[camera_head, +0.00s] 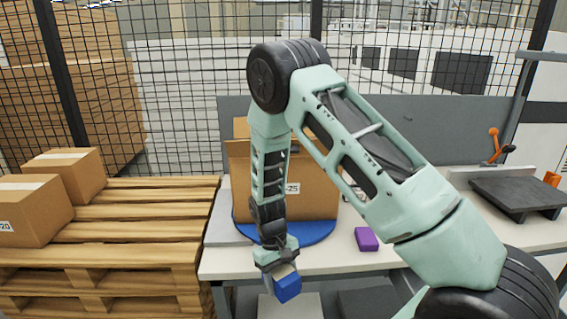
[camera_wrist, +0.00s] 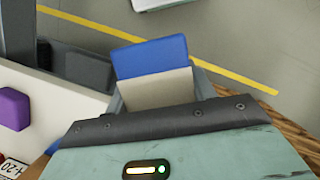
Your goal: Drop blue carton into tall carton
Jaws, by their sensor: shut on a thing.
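The blue carton (camera_head: 287,289) is held in my gripper (camera_head: 280,271), in front of the table's front edge. In the wrist view the blue carton (camera_wrist: 151,57) shows a blue face and a beige face between the fingers of my gripper (camera_wrist: 156,95), which is shut on it. The tall carton (camera_head: 317,189) is a large brown box with a "25" label, standing on a blue round plate (camera_head: 310,234) on the table. My arm hides part of it. My gripper is in front of the tall carton and lower than its top.
A purple block (camera_head: 366,239) lies on the table (camera_head: 225,262) right of the tall carton; it also shows in the wrist view (camera_wrist: 14,108). A wooden pallet (camera_head: 130,227) with brown boxes (camera_head: 70,174) stands at left. A dark-topped device (camera_head: 517,193) sits at right.

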